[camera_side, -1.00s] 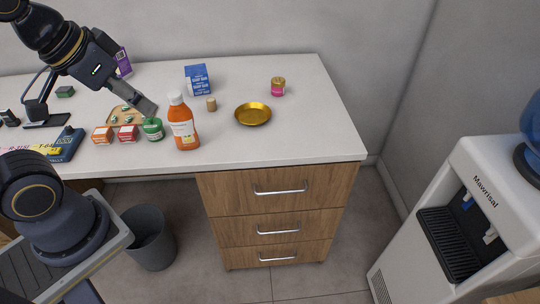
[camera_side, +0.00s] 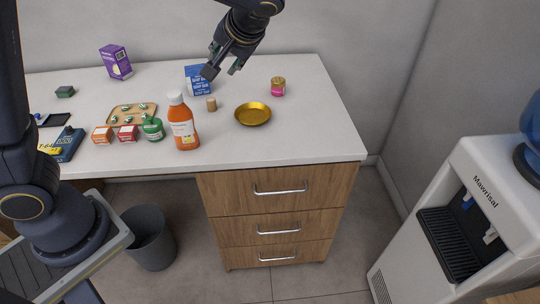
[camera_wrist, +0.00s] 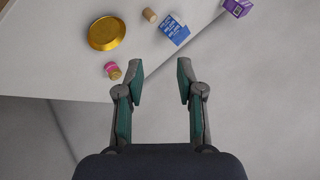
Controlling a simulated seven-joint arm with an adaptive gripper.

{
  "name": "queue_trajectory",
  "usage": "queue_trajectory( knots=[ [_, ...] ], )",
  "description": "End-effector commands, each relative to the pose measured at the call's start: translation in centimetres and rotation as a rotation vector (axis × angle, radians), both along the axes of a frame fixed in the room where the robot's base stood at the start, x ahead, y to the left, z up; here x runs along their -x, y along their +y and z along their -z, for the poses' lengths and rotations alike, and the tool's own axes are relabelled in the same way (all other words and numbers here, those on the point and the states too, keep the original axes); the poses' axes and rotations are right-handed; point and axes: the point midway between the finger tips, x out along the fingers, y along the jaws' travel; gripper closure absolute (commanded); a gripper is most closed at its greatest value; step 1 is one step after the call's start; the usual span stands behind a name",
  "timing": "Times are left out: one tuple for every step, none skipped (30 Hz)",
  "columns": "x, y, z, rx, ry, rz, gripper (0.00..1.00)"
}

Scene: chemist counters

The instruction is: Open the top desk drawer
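The top desk drawer (camera_side: 230,193) is the uppermost wooden front under the right end of the white desk, and it is shut. Its silver bar handle (camera_side: 281,191) is unobstructed. My gripper (camera_side: 222,70) is above the back of the desk, near the blue box, well above and away from the drawer. In the wrist view my gripper (camera_wrist: 160,82) has its two fingers spread apart with nothing between them. The drawer does not show in the wrist view.
Two shut drawers (camera_side: 230,230) lie below. On the desk are an orange bottle (camera_side: 183,128), a gold dish (camera_side: 253,114), a pink jar (camera_side: 278,86), a blue box (camera_side: 193,83) and a purple box (camera_side: 116,62). A bin (camera_side: 150,240) and water dispenser (camera_side: 480,215) stand at either side; floor before the drawers is clear.

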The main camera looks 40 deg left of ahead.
Motion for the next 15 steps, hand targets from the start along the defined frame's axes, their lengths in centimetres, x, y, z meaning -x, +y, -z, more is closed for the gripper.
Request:
queue_trajectory(
  knots=[
    [-1.7,-2.3,2.2,-0.068,0.019,0.036,0.63],
    [-2.6,-3.6,3.4,-0.105,0.02,0.056,0.63],
    [-3.7,-5.3,5.1,-0.157,0.022,0.085,0.63],
    [-4.3,-6.7,6.4,-0.194,0.022,0.108,0.63],
    [-4.8,-8.0,7.9,-0.232,0.021,0.133,0.63],
    [-5.3,-9.9,9.9,-0.281,0.02,0.172,0.63],
    [-5.6,-11.3,11.5,-0.317,0.021,0.203,0.63],
    [-5.7,-12.7,13.3,-0.354,0.02,0.235,0.63],
    [-5.6,-14.6,15.6,-0.402,0.022,0.282,0.63],
    [-5.4,-15.9,17.5,-0.436,0.023,0.321,0.63],
    [-5.0,-17.2,19.4,-0.471,0.027,0.361,0.63],
    [-4.3,-18.7,22.0,-0.517,0.034,0.413,0.63],
    [-3.6,-19.7,23.9,-0.55,0.043,0.455,0.63],
    [-2.9,-20.6,25.8,-0.58,0.054,0.497,0.63],
    [-1.8,-21.5,28.2,-0.619,0.07,0.549,0.63]
  ],
)
